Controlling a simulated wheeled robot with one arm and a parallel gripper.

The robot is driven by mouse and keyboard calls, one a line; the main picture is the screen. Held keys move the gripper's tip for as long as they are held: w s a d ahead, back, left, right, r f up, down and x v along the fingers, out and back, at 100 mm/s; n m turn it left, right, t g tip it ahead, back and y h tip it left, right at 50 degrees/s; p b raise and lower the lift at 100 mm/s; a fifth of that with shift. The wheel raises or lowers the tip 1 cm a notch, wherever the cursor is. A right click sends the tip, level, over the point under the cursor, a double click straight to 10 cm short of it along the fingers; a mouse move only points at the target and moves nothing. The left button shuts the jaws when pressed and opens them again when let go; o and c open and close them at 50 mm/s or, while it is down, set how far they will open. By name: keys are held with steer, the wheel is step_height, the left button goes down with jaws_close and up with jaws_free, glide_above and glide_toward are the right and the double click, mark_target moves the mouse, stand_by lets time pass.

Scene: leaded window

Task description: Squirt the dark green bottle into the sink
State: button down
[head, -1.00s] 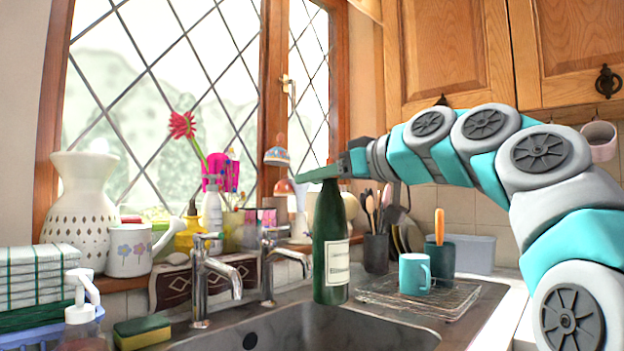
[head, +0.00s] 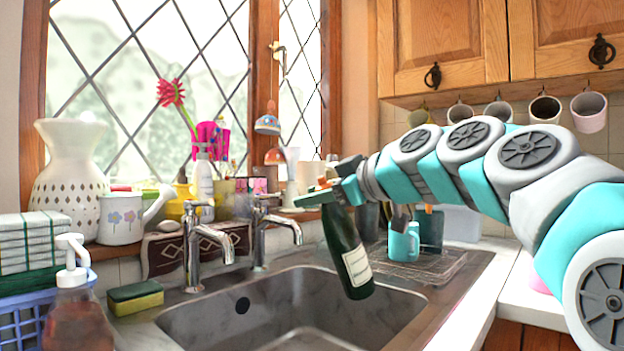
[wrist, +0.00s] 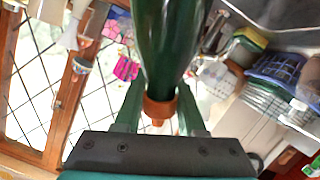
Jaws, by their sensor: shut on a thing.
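The dark green bottle (head: 347,252) has a cream label and hangs over the right part of the sink (head: 290,300). It is tilted, its base lower and to the right, its neck at the top. My gripper (head: 325,192) is shut on the bottle's neck. In the wrist view my gripper's fingers (wrist: 160,118) stand on both sides of the neck of the bottle (wrist: 170,45), and its orange-brown top shows between them. The bottle's base is clear of the sink floor as far as I can tell.
Two chrome taps (head: 205,250) stand behind the sink. A sponge (head: 136,296) and a soap dispenser (head: 74,300) are at the left. A teal mug (head: 403,243) sits on the wire rack (head: 425,268) at the right. Mugs hang under the cupboards.

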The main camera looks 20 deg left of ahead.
step_height(320, 180, down, 17)
steer(key=w+d+n+t+h+b, duration=0.1)
steer(key=n+t+b, duration=0.4)
steer(key=n+b, duration=0.9)
steer(key=w+h+b, duration=0.1)
steer(key=h+b, duration=0.1)
steer(key=b, duration=0.4)
steer(key=shift+d+t, duration=0.3)
steer(key=shift+t, duration=0.1)
stand_by(1.8)
